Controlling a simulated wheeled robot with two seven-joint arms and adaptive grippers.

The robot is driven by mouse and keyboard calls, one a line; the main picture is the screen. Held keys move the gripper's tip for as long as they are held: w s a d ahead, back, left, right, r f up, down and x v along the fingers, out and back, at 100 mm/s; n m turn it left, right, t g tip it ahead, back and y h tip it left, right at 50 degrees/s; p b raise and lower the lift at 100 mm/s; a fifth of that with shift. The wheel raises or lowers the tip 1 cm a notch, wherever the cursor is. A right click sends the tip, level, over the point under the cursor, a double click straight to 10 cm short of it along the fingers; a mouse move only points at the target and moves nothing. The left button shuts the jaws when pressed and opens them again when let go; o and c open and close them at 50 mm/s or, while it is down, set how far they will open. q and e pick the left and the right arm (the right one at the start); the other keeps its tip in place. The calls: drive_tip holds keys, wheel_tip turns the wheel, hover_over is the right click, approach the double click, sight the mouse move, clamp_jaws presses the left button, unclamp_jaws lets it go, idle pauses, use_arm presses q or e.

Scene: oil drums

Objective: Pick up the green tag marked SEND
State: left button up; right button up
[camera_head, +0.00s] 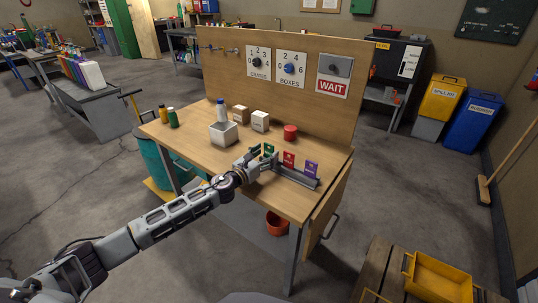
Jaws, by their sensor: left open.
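A small green tag (268,149) stands upright at the left end of a row in a grey rail (298,176) on the workbench. Its lettering is too small to read. A red tag (289,159) and a purple tag (311,168) stand to its right in the same rail. My left gripper (259,155) reaches in from the left and is open, close beside the green tag. I cannot tell whether it touches the tag. The gripper hides the rail's left end. My right gripper is out of view.
The wooden workbench (185,143) also holds a white open box (223,133), a white bottle (221,110), small cartons (260,121) and a red can (290,132). A back panel (222,65) carries two dials and a WAIT sign (333,86). The bench's front left is clear.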

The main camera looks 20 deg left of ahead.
use_arm(q)
drive_tip(key=shift+x, duration=1.2)
drive_tip(key=c, duration=1)
